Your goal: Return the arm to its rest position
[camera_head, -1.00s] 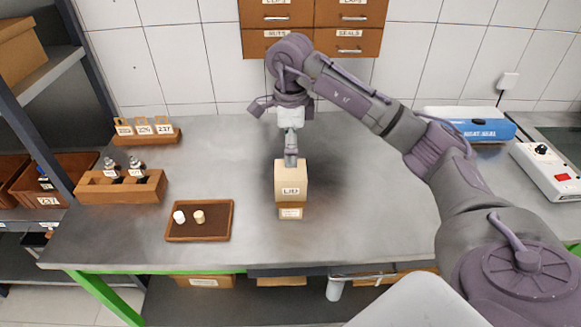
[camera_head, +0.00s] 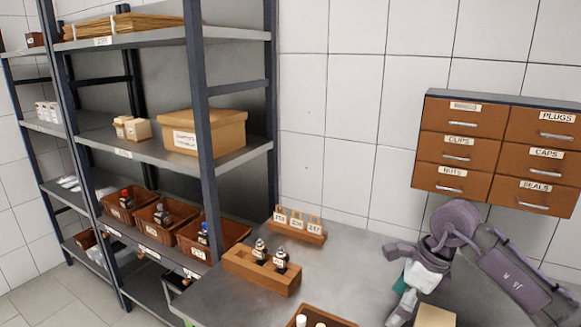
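My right arm comes in at the lower right. Its gripper (camera_head: 401,302) points down over the bench, close to a pale tan box (camera_head: 436,316). Only the top of the box shows at the bottom edge of the picture. I cannot tell whether the fingers touch the box or whether they are open or shut. My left gripper is not in view.
The grey workbench (camera_head: 345,265) bears a wooden bottle holder (camera_head: 262,271), a rack with number tags (camera_head: 297,229) and a brown tray (camera_head: 322,318), partly cut off. A metal shelf (camera_head: 160,150) with bins stands left. A drawer cabinet (camera_head: 497,150) hangs on the wall.

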